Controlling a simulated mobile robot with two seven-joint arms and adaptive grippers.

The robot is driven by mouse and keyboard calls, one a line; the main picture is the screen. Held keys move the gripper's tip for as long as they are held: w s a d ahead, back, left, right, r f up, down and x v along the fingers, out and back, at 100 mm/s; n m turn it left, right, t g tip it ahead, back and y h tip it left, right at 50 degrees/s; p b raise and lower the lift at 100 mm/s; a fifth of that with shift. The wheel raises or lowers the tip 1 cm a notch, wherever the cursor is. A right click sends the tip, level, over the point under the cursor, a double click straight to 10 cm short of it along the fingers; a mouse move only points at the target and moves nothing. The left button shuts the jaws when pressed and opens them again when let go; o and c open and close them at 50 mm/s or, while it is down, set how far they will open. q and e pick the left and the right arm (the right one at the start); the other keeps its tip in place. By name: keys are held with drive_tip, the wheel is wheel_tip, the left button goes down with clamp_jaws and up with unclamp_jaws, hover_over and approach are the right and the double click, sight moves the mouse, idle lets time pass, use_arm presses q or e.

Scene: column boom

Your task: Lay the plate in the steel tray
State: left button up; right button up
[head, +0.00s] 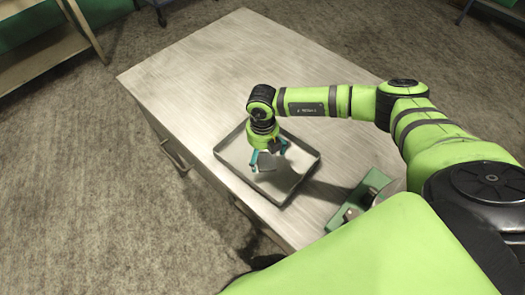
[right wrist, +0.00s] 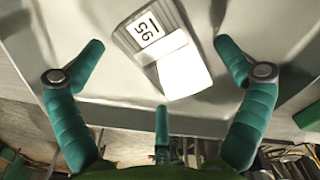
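The steel tray (head: 228,163), a shallow square with a dark rim, lies on the bench top. My right gripper (head: 268,165) points down over the middle of the tray. In the right wrist view my right gripper (right wrist: 160,52) has its teal fingers spread wide. Between them, touching neither finger, is a small grey plate (right wrist: 127,40) with a white numbered label and a bright white patch. It appears to lie on the pale tray floor below; its exact height cannot be told. In the head view the gripper mostly hides it. My left gripper is out of view.
The metal bench (head: 210,65) is clear beyond the tray. A green block-like fixture (head: 358,200) with metal parts stands near the bench's near right side, close to my right arm. A shelf (head: 45,45) stands at the upper left.

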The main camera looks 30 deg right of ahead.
sight(262, 155)
drive_tip(key=shift+r, duration=0.3)
wheel_tip(262, 155, up, 12)
drive_tip(key=b, duration=0.4)
drive_tip(key=shift+a+f, duration=0.1)
drive_tip(key=shift+f, duration=0.1)
